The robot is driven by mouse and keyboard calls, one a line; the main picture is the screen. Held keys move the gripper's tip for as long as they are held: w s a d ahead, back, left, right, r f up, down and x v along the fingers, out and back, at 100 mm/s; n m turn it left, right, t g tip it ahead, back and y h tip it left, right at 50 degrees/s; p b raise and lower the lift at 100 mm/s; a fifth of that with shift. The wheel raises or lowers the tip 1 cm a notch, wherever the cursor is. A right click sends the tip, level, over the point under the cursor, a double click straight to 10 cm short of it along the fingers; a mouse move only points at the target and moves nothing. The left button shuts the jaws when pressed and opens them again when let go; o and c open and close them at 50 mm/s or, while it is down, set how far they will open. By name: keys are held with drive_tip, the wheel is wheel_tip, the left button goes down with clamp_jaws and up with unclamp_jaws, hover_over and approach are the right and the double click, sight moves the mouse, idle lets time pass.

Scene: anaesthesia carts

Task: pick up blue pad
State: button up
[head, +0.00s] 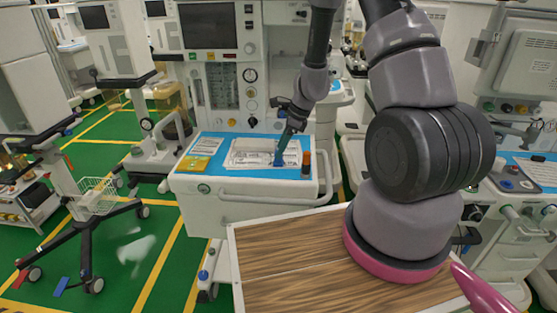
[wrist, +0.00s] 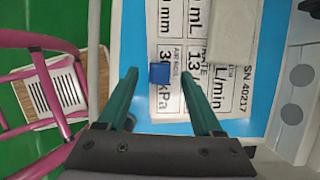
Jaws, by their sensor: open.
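A small blue block-like pad (wrist: 160,74) lies on a white printed label sheet (wrist: 172,20) on the cart's blue top (wrist: 130,40). In the wrist view my gripper (wrist: 159,76) is open, with its two green fingers to the left and right of the pad. No contact shows, and I cannot tell the height of the fingertips above the sheet. In the head view my gripper (head: 281,151) points down over the sheet (head: 255,154) on the cart top (head: 228,139). A blue patch there is partly covered by the fingers.
On the cart top, a yellow card (head: 207,146) lies at left and an orange-and-dark upright item (head: 306,162) stands right of my gripper. A pale block (wrist: 233,30) shows in the wrist view. A monitor machine (head: 208,27) stands behind.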

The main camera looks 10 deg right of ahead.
drive_tip(key=shift+x, duration=1.3)
clamp_jaws()
drive_tip(key=shift+w, duration=0.1)
wheel_tip(320, 180, up, 10)
